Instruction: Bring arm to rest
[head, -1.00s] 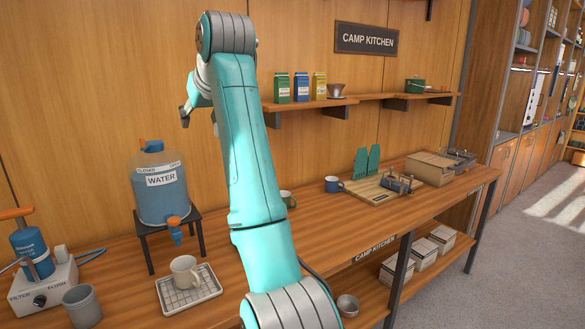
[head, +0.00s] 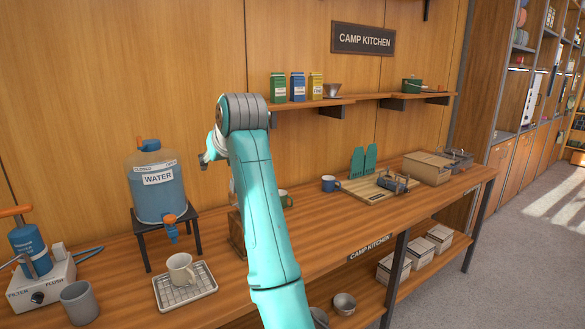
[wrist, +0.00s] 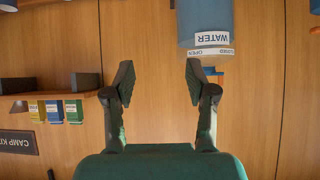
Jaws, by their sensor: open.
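My gripper shows in the wrist view (wrist: 158,82) with its two dark fingers spread wide and nothing between them. The wrist view is upside down and faces the wooden back wall. In the head view my teal arm rises from the bottom middle over the counter, and my gripper (head: 208,156) shows partly at the left of the arm's top end. It is in the air, to the right of the water jug and apart from it. The water jug (head: 158,198) stands on a dark stand and also shows in the wrist view (wrist: 205,18).
A beige mug (head: 180,270) stands on a drying rack (head: 195,296). A grey cup (head: 79,303) and a filter pump (head: 33,262) are at the left. A blue mug (head: 330,184) and a wooden board (head: 362,194) are farther right. A shelf (head: 350,102) holds several packets.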

